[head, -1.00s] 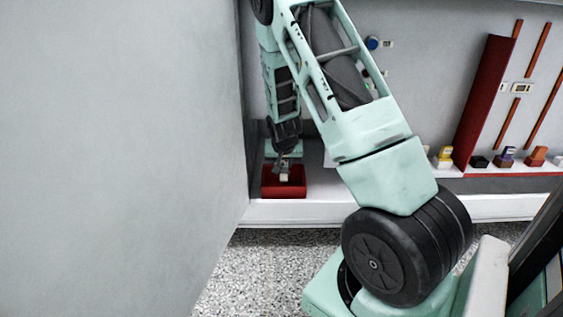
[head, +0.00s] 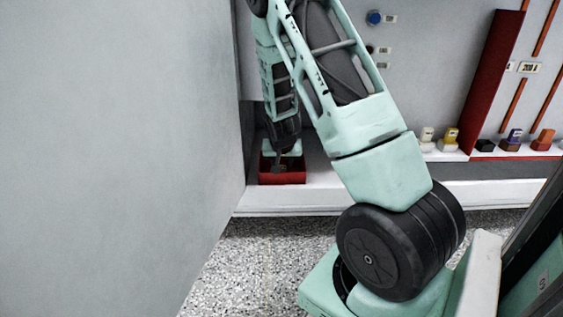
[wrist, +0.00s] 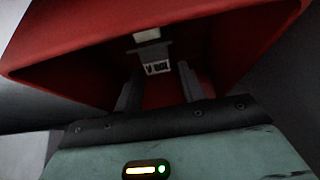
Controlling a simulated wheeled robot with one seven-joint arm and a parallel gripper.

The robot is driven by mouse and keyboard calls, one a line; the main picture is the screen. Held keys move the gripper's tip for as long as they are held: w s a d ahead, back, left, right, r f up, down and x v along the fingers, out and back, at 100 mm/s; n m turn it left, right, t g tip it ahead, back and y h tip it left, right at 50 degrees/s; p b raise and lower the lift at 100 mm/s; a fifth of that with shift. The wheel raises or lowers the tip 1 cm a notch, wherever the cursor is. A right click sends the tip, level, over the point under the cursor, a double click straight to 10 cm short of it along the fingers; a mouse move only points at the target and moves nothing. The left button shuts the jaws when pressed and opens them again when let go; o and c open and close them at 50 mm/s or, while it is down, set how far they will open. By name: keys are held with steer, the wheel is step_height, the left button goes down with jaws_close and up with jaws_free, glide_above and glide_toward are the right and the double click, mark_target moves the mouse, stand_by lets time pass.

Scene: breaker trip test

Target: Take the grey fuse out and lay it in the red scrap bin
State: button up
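The red scrap bin (head: 283,179) stands on the white ledge at the left, beside the grey wall. It fills the upper part of the wrist view (wrist: 75,45). The grey fuse (wrist: 154,52), with a white top and a small printed label, is inside the bin in the wrist view. My gripper (wrist: 159,76) reaches into the bin with its two dark fingers spread. The fingers stand on either side of the fuse's near end, with gaps visible. In the head view my gripper (head: 278,167) is low in the bin, and the fuse cannot be made out there.
A white fuse (head: 427,138), a yellow fuse (head: 450,138), a purple fuse (head: 512,140) and an orange fuse (head: 543,139) stand along the ledge to the right. A dark red divider (head: 490,85) juts from the panel. A large grey wall (head: 120,160) closes off the left.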

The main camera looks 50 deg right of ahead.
steer(key=shift+o, duration=0.6)
steer(key=shift+a+r+p, duration=0.1)
steer(key=shift+r+p, duration=0.2)
steer(key=shift+r, duration=0.05)
steer(key=p+v, duration=1.1)
steer(key=v, duration=0.5)
steer(key=shift+s+r, duration=0.25)
steer(key=shift+a, duration=0.15)
